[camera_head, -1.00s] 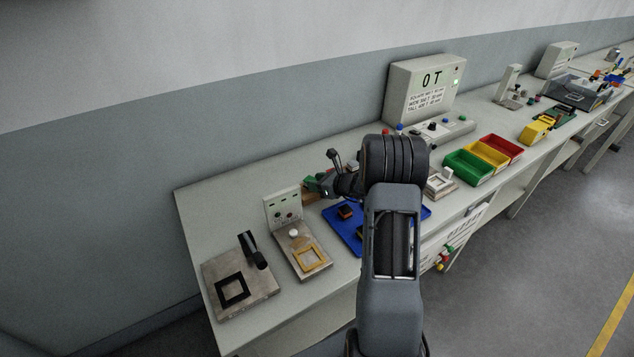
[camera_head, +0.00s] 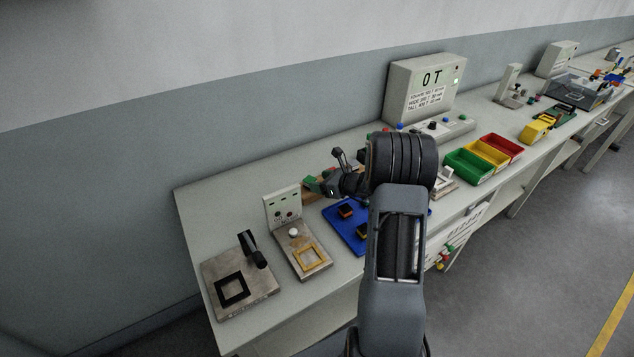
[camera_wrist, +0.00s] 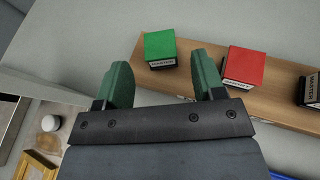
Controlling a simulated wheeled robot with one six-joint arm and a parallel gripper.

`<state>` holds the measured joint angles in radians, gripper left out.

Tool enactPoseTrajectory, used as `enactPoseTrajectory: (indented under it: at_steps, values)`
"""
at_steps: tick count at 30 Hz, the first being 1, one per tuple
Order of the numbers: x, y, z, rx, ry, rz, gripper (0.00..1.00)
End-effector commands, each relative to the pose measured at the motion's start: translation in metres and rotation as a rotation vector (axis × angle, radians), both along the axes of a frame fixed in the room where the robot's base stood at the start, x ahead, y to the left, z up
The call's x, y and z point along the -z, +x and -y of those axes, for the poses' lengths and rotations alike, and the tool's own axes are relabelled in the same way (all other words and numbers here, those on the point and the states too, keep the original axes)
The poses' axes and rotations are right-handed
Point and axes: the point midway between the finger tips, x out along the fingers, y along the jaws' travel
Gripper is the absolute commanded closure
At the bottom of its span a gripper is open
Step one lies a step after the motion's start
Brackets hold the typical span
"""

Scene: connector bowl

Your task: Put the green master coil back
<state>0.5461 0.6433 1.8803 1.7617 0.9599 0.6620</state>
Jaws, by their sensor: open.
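The green master coil (camera_wrist: 160,48) is a green-topped block with a white label and dark sides. It sits at the left end of the wooden rack (camera_wrist: 188,84) in the wrist view. My gripper (camera_wrist: 161,62) is open, with green finger pads spread wide and nothing held. The coil shows between and just beyond the fingertips, apart from both. In the head view my gripper (camera_head: 325,186) is over the rack area, and my arm hides much of the rack.
A red block (camera_wrist: 243,66) stands right of the green coil on the rack, close to the right finger. A dark block (camera_wrist: 311,90) is farther right. A fixture with a yellow frame (camera_head: 309,258) and a blue tray (camera_head: 344,234) are nearby.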

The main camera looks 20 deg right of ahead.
Motion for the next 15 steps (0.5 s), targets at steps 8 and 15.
enactPoseTrajectory:
  at_steps: [8,15]
  values:
    - [-0.02,-0.045,0.025,0.003,-0.001,0.001,0.37]
    - [-0.032,-0.071,0.04,0.001,-0.001,0.001,0.37]
